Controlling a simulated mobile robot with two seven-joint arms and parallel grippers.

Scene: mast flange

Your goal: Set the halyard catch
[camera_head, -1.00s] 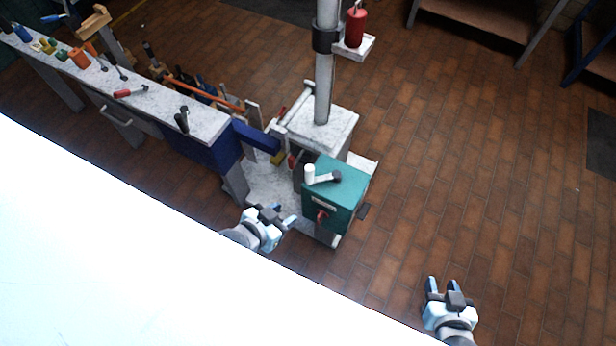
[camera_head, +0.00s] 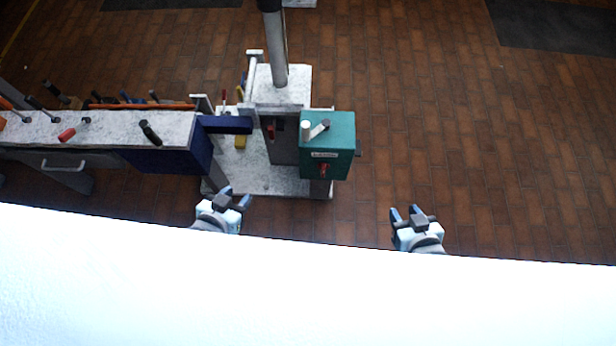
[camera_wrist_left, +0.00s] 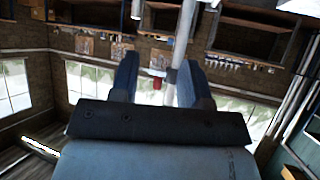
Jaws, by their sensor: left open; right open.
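A teal box (camera_head: 341,138) stands at the base of a grey mast (camera_head: 276,50). It carries a crank with a white knob (camera_head: 306,128) on top and a red part (camera_head: 323,170) on its front. A red-handled piece (camera_head: 270,131) shows on the mast's stand; I cannot tell whether it is the halyard catch. My left gripper (camera_head: 236,194) is open and empty, in front of the stand's base. My right gripper (camera_head: 405,212) is open and empty over the floor, right of the teal box. In the left wrist view, the mast (camera_wrist_left: 182,45) shows between the open fingers.
A bench with a speckled top (camera_head: 110,128) and several tools stands at the left. Its blue end block (camera_head: 170,158) reaches close to the mast stand. A speckled base plate (camera_head: 262,180) lies under the mast. The brick floor at the right is clear.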

